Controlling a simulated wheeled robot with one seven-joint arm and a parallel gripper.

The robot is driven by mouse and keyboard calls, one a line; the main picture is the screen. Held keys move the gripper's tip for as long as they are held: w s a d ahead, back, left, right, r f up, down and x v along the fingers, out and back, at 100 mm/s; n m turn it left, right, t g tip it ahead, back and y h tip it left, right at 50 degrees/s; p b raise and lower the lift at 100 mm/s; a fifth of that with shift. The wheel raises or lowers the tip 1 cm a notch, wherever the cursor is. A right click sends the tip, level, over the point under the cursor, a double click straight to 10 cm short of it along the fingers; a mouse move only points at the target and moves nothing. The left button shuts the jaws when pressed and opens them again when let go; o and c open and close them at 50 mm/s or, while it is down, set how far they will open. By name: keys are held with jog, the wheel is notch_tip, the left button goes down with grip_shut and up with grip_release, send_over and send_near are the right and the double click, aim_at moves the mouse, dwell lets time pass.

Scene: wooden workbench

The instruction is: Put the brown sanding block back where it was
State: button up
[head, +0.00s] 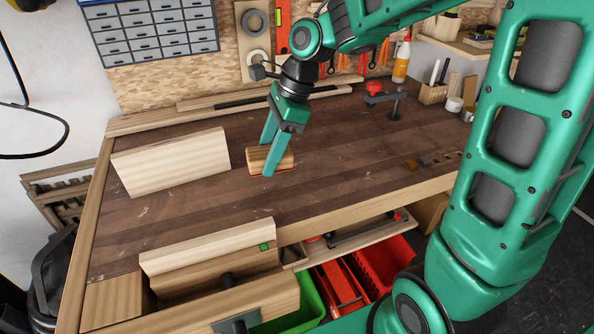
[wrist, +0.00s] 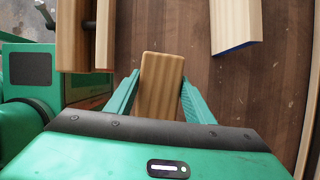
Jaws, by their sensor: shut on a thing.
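The brown sanding block (head: 284,162) is at the middle of the workbench (head: 340,155) in the head view, between the fingers of my gripper (head: 268,160). My gripper is shut on the block. The block is at or just above the bench top; I cannot tell whether it touches. Part of the block is hidden behind a finger in the head view.
A pale board (head: 172,162) lies left of the block. Another board (head: 207,247) is at the front vise (head: 228,280). A clamp with a red knob (head: 375,90) stands at the back right.

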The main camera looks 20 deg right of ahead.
send_over(294, 181)
jog(key=d, duration=0.1)
jog(key=f, duration=0.5)
jog(key=shift+w+d+f, duration=0.1)
jog(key=shift+w+f, duration=0.1)
jog(key=shift+w, duration=0.05)
jog(key=shift+f, duration=1.8)
jog(key=shift+f, duration=0.3)
jog(key=shift+s+f, duration=0.15)
jog(key=shift+f, duration=0.15)
jog(key=o, duration=1)
jog(key=shift+f, duration=0.2)
jog(key=shift+s, duration=0.1)
jog(key=shift+r, duration=0.35)
jog(key=v, duration=1.1)
jog(key=shift+a+r, duration=0.25)
